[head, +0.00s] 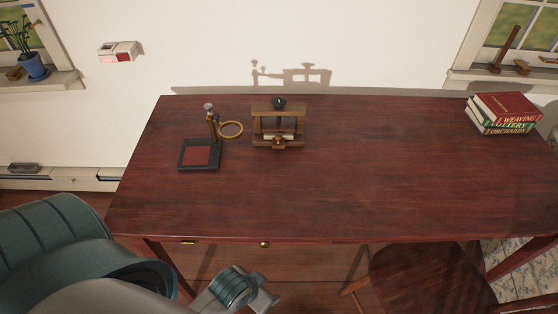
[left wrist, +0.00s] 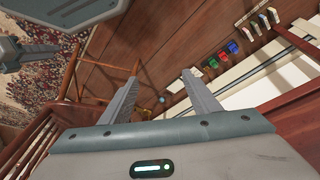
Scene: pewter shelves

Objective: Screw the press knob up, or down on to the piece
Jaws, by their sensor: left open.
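A small wooden press (head: 258,125) stands at the back of the dark red table, left of its middle. A round black knob (head: 279,103) sits at the top of its frame. Something pale (head: 270,137) lies low inside the frame, partly hidden by a brown part at the front; I cannot tell the gap above it. My left gripper (head: 268,298) is low, in front of the table's front edge and well away from the press. In the left wrist view the left gripper's fingers (left wrist: 161,76) are apart with nothing between them.
A stand with a dark base (head: 183,166) and brass ring (head: 231,130) stands left of the press. Stacked books (head: 506,107) lie at the table's right. The table (head: 370,170) is clear between. A chair (head: 425,275) stands at the front right.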

